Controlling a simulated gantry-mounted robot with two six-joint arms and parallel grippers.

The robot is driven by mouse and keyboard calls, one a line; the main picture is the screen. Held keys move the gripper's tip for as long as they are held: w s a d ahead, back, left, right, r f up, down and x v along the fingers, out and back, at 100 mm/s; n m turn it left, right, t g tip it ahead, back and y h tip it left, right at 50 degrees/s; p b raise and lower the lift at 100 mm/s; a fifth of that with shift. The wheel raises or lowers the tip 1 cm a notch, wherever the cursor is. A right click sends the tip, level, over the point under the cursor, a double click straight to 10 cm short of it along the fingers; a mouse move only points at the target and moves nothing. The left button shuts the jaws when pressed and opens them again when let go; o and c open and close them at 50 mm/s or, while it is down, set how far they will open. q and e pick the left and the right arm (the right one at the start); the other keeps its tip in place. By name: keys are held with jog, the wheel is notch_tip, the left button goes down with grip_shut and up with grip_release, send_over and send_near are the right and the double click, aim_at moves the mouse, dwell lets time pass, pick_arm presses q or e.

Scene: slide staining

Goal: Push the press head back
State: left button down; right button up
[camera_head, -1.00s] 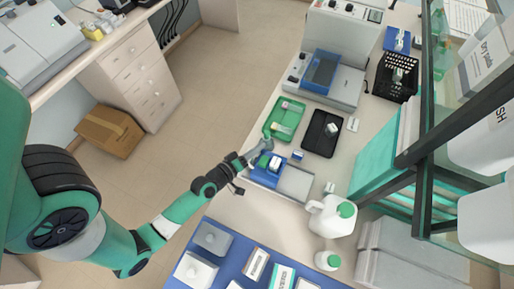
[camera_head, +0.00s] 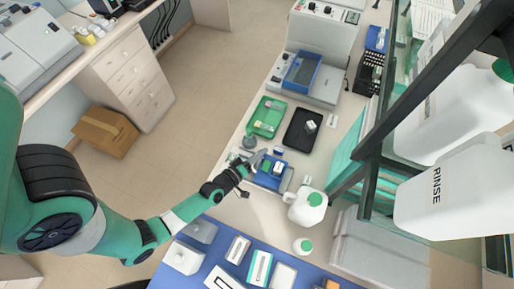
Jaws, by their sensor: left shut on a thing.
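The small blue press (camera_head: 276,181) stands on the right-hand bench, with green and white parts on top. My left gripper (camera_head: 256,159) reaches it from the left, at its upper left edge. The gripper is shut on what looks like the press head, which is small and partly hidden by the fingers. My right gripper is out of view.
A green tray (camera_head: 268,117) and a black tray (camera_head: 303,130) lie behind the press. A white jug (camera_head: 307,208) and a small bottle (camera_head: 302,246) stand in front and right. A blue mat (camera_head: 215,262) with boxes lies nearer. A shelf with rinse bottles (camera_head: 440,205) overhangs the right.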

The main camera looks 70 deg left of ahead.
pick_arm(q)
jog(key=shift+w+d+r, duration=0.1)
jog(key=shift+w+r, duration=0.1)
jog(key=shift+r, duration=0.1)
jog(key=c, duration=1)
grip_release()
jog(key=shift+w+d, duration=0.1)
jog(key=shift+c, duration=0.2)
jog(key=shift+o, duration=0.6)
jog(key=shift+w+d+f, duration=0.1)
jog(key=shift+d, duration=0.05)
jog(key=shift+f, duration=0.1)
jog(key=p+v, duration=0.1)
jog(key=v, duration=1)
jog(key=shift+s, duration=0.4)
